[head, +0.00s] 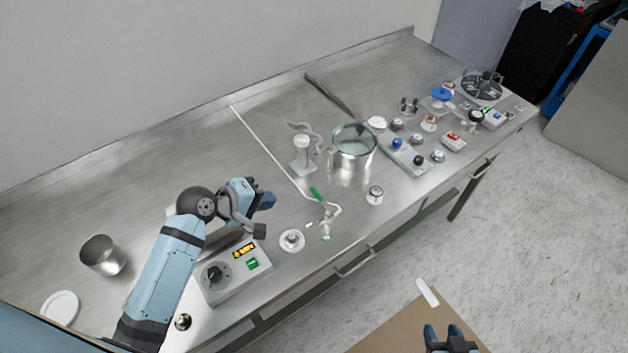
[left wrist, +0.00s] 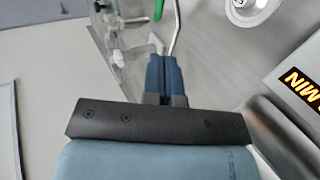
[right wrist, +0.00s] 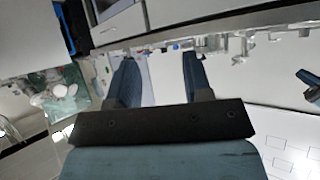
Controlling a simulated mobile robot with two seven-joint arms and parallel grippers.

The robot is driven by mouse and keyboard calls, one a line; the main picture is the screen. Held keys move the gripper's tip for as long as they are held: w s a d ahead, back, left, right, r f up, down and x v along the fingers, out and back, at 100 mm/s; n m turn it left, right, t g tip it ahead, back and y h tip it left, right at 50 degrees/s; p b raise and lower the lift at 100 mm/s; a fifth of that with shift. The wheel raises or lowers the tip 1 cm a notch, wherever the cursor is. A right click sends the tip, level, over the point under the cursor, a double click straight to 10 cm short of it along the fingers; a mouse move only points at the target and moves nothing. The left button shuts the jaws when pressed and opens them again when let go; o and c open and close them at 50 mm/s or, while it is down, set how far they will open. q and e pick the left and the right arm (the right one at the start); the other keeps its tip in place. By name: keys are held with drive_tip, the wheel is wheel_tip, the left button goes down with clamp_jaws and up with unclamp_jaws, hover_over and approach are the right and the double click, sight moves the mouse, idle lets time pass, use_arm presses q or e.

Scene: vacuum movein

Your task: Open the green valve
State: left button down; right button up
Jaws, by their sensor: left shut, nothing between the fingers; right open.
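The green valve handle (head: 316,193) sits on a thin metal tube fitting on the steel bench, in the middle of the head view. In the left wrist view the green handle (left wrist: 158,10) shows at the top edge, beyond the fingertips. My left gripper (head: 268,201) is shut and empty, above the bench to the left of the valve and apart from it. Its closed fingers (left wrist: 163,62) point towards the tube in the left wrist view. My right gripper (head: 442,332) is open and empty at the bottom of the head view, away from the bench; its fingers (right wrist: 158,65) stand apart.
A controller box (head: 232,278) with a lit display stands below my left gripper. A round white-based fitting (head: 292,241) is near the valve. A steel pot (head: 352,150) and a panel of knobs (head: 412,158) are to the right. A metal cup (head: 103,256) is at the left.

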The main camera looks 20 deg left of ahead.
use_arm(q)
drive_tip(key=p, duration=0.2)
approach(315, 195)
drive_tip(key=x, duration=0.6)
drive_tip(key=shift+w+d+f, duration=0.4)
drive_tip(key=shift+w+f, duration=0.05)
drive_tip(key=shift+f, duration=0.05)
use_arm(e)
drive_tip(key=shift+s+d+r, duration=0.1)
drive_tip(key=shift+s+r, duration=0.4)
drive_tip(key=shift+s, duration=0.05)
use_arm(q)
drive_tip(key=shift+w+a, duration=0.1)
use_arm(e)
drive_tip(key=shift+s+f, duration=0.1)
drive_tip(key=shift+f, duration=0.05)
